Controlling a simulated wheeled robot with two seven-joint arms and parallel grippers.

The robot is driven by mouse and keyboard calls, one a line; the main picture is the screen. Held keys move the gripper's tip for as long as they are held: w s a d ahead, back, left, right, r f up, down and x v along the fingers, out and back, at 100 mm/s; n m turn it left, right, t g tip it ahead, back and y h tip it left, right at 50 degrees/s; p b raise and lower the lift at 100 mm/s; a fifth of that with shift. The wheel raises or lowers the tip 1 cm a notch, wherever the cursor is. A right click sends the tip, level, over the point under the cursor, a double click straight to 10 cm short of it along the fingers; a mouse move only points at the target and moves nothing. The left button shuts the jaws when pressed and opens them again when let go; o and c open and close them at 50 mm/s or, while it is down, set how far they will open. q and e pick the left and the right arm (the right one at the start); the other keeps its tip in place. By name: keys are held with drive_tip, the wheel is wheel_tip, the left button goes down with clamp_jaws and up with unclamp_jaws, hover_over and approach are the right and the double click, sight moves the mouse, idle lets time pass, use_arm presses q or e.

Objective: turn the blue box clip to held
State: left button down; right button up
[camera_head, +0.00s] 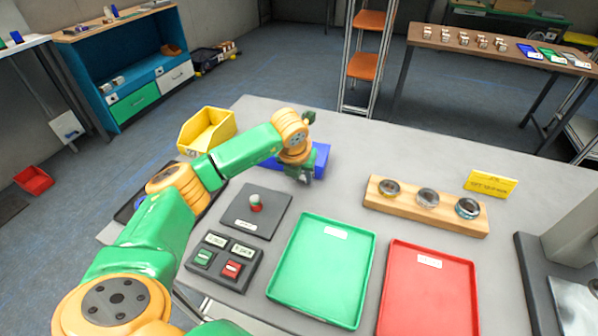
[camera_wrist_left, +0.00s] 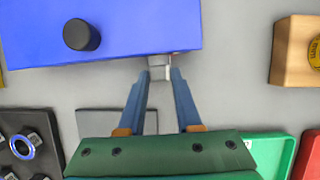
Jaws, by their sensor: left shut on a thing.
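The blue box (camera_head: 321,158) stands on the grey table behind my left arm, which hides part of it. In the left wrist view the blue box (camera_wrist_left: 150,25) fills the top and has a black round knob (camera_wrist_left: 82,34). A small light grey clip (camera_wrist_left: 159,66) sticks out from the box's near edge. My left gripper (camera_head: 305,177) is at the near side of the box. In the left wrist view my left gripper (camera_wrist_left: 161,75) has its fingertips on both sides of the clip, shut on it. My right gripper is not in view.
A yellow bin (camera_head: 207,130) stands left of the arm. A pad with a red-green button (camera_head: 256,203) and a button panel (camera_head: 222,262) lie nearer. Green (camera_head: 322,270) and red (camera_head: 430,290) trays and a wooden holder (camera_head: 425,206) lie to the right.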

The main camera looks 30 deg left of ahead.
use_arm(q)
drive_tip(key=c, duration=0.6)
unclamp_jaws()
drive_tip(key=b+v, duration=0.1)
drive_tip(key=v, duration=0.6)
drive_tip(key=shift+b, duration=0.35)
